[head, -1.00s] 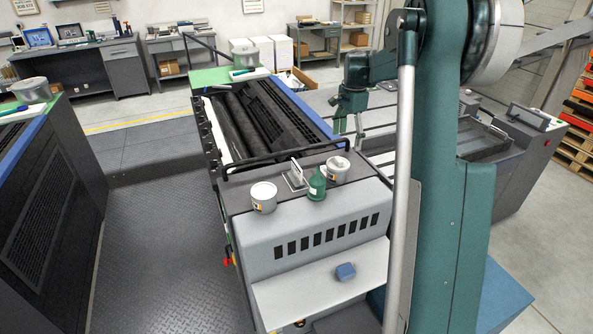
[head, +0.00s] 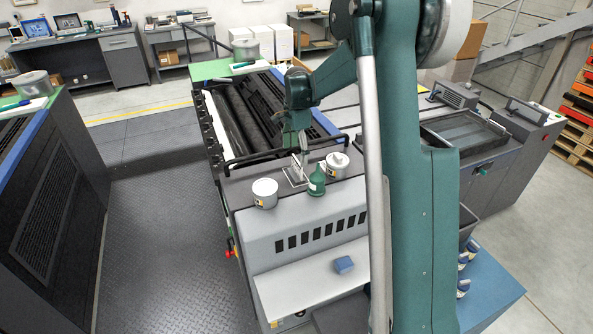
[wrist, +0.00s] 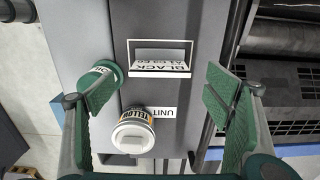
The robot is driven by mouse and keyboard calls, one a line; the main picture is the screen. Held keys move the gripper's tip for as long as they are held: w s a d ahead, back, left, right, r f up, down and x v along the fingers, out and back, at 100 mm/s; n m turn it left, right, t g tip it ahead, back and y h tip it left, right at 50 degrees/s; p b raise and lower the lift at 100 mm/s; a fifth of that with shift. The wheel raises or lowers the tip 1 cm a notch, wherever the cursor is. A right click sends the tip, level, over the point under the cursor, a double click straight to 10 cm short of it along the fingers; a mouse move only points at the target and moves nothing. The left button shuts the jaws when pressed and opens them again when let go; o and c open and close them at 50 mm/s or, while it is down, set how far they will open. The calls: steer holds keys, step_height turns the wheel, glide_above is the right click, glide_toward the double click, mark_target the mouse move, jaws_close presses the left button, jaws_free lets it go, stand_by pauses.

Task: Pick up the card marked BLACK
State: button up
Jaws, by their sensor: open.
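The card marked BLACK (wrist: 161,66) stands in a pale wire-like frame on the dark top of the ink unit, its lettering readable in the wrist view. In the head view the card and its holder (head: 294,175) are small, partly hidden by my gripper. My gripper (head: 303,150) hangs just above and behind the holder. In the wrist view my gripper (wrist: 162,88) is open and empty, one green finger on each side of the picture, with the card between and a little above them.
A green bottle (head: 317,184) stands right beside the holder. A white tin (head: 265,193) stands to the left and another tin (head: 337,166) to the right. A black rail (head: 265,157) runs behind. A blue sponge-like block (head: 344,264) lies on the lower shelf.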

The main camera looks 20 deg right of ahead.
mark_target(297, 160)
steer(key=shift+d+f, duration=0.15)
steer(key=shift+f, duration=0.25)
steer(key=shift+f, duration=1.25)
steer(key=shift+f+p, duration=0.35)
steer(key=shift+f, duration=2.25)
steer(key=c, duration=1)
